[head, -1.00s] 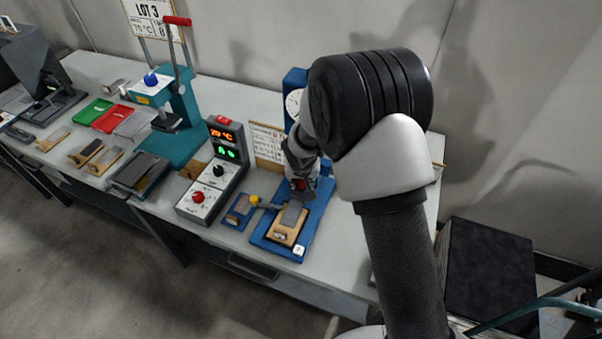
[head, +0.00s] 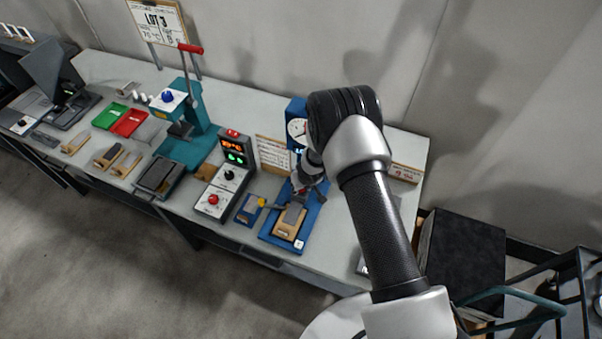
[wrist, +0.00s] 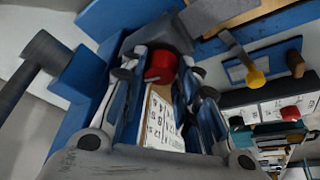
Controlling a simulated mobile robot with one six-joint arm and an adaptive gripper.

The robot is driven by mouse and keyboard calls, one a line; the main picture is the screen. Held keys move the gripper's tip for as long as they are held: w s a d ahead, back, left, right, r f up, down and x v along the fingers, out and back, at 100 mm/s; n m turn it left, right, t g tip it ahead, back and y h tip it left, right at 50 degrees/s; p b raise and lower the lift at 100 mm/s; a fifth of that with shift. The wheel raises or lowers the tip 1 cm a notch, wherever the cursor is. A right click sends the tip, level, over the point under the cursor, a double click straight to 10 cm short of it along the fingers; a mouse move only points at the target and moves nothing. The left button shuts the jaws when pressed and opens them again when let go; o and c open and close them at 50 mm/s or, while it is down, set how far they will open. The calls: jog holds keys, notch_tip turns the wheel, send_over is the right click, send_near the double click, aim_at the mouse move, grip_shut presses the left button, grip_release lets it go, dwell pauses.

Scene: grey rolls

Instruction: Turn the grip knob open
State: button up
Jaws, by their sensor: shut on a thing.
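The red grip knob (wrist: 161,66) sits on a dark grey clamp block of the blue test stand (head: 318,208). In the wrist view my gripper (wrist: 162,78) has one finger on each side of the knob and is shut on it. In the head view my gripper (head: 307,184) is low over the stand, and my arm and wrist hide part of the stand and most of the knob. A wooden block (head: 289,223) with a grey strip lies at the stand's front. The knob's turn angle cannot be told.
A yellow-tipped lever (head: 262,202) stands close to the left of the stand. Left of it is a control box (head: 221,191) with lit displays, then a teal press (head: 190,147). A round gauge (head: 297,128) is behind my gripper.

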jog(key=r+p, duration=0.1)
jog(key=p, duration=0.1)
jog(key=shift+w+n+p, duration=0.25)
jog(key=shift+n+p, duration=0.05)
jog(key=shift+p, duration=0.1)
jog(key=shift+f+n+y+p, duration=0.3)
jog(key=shift+n+p, duration=0.2)
jog(key=shift+p, duration=0.5)
jog(key=shift+n+g+y, duration=0.3)
jog(key=shift+n, duration=0.8)
jog(key=o, duration=0.7)
jog(key=shift+f, duration=0.1)
jog(key=o, duration=0.4)
jog(key=shift+s+f, duration=0.1)
jog(key=shift+s, duration=0.05)
jog(key=shift+d, duration=0.1)
jog(key=v, duration=1.2)
